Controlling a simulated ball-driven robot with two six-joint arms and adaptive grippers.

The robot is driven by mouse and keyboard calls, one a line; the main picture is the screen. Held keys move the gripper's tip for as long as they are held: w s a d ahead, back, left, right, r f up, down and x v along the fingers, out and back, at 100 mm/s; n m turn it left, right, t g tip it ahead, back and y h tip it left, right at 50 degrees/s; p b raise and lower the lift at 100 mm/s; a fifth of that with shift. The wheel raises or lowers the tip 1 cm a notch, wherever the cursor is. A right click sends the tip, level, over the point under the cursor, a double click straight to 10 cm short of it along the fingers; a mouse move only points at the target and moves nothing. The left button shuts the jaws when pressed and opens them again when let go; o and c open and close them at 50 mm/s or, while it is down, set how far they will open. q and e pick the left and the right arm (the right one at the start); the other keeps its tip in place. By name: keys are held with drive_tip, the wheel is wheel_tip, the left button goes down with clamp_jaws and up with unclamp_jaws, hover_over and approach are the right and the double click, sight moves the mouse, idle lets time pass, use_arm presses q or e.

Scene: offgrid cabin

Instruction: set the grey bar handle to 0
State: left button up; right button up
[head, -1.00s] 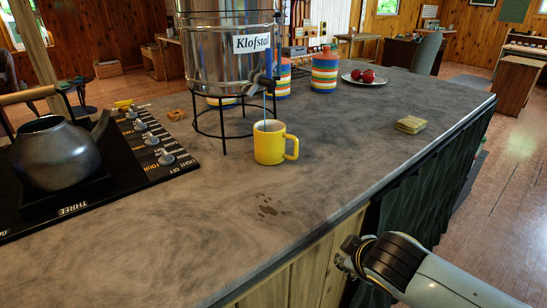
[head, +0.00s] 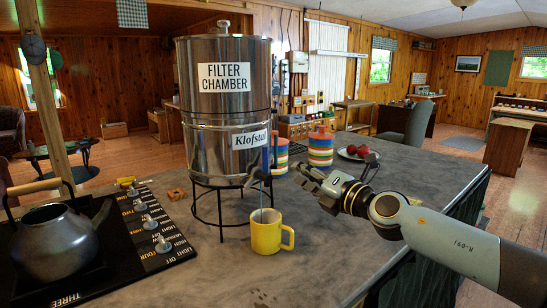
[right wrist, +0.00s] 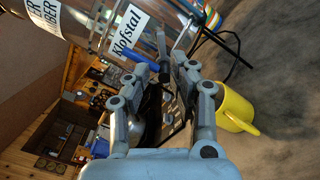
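A steel water filter (head: 222,110) stands on a black wire stand, with a tap (head: 258,176) low on its right front. The tap's bar handle (head: 275,150) stands upright; it looks blue, not grey, in the right wrist view (right wrist: 147,59). A thin stream runs from the tap into a yellow mug (head: 265,238) below; the mug also shows in the right wrist view (right wrist: 234,110). My right gripper (head: 308,182) is open and empty, just right of the tap. In the right wrist view its fingertips (right wrist: 160,72) appear spread near the handle, apparently not closed on it. I see no 0 mark. My left gripper is out of view.
A stove with grey knobs (head: 152,224) and a dark kettle (head: 52,240) is at the left. Striped canisters (head: 320,150) and a plate of red fruit (head: 358,153) stand behind my right gripper.

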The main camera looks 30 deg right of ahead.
sight(270, 159)
drive_tip(key=shift+n, duration=0.6)
drive_tip(key=w+b, duration=0.1)
drive_tip(key=w, duration=0.2)
drive_tip(key=w+b, duration=0.1)
drive_tip(key=w, duration=0.2)
drive_tip(key=w+b, duration=0.1)
drive_tip(key=w, duration=0.3)
drive_tip(key=shift+a+f, duration=0.15)
drive_tip(key=shift+a, duration=0.2)
drive_tip(key=shift+w+y, duration=0.3)
drive_tip(key=shift+w, duration=0.3)
clamp_jaws()
